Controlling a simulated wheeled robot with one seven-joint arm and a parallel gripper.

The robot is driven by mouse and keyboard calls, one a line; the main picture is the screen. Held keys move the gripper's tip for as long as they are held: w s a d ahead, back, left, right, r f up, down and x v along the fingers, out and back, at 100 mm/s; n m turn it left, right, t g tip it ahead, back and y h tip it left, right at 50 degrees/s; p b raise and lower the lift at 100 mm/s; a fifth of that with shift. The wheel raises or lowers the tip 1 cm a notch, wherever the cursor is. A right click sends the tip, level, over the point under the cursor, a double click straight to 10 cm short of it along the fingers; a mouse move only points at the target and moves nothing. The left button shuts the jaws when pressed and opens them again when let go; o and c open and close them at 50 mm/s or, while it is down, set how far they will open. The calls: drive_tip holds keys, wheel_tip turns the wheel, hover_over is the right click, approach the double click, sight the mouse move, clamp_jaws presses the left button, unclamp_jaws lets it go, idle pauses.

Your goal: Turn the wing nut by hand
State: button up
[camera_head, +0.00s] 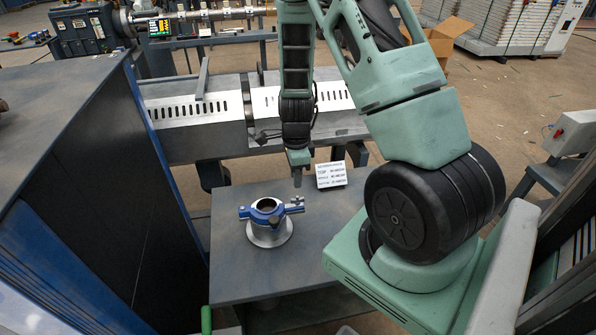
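A blue clamp ring (256,215) sits around a grey round-based fitting (268,238) on the grey table. A small metal bolt end, seemingly with the wing nut (297,201), sticks out at the clamp's right side. It is too small to make out its wings. My gripper (298,182) points down just above this bolt end, with what looks like a small gap. I see the gripper nearly edge-on, so the spacing of its fingers does not show.
A slotted metal machine bed (195,108) runs behind the table. A tall dark cabinet (95,190) stands at left. The table's front is clear.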

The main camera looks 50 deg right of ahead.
sight(297, 199)
drive_tip(key=shift+d+f, duration=0.35)
drive_tip(key=shift+d, duration=0.05)
drive_tip(key=shift+f+b, duration=0.3)
drive_tip(key=shift+b, duration=0.1)
wheel_tip(297, 199, down, 8)
drive_tip(key=b, duration=0.7)
drive_tip(key=shift+r, duration=0.2)
drive_tip(key=shift+w+r+p, duration=0.1)
drive_tip(key=shift+r+p, duration=0.2)
drive_tip(key=shift+r, duration=0.05)
drive_tip(key=shift+f, duration=0.1)
clamp_jaws()
drive_tip(key=shift+a, duration=0.1)
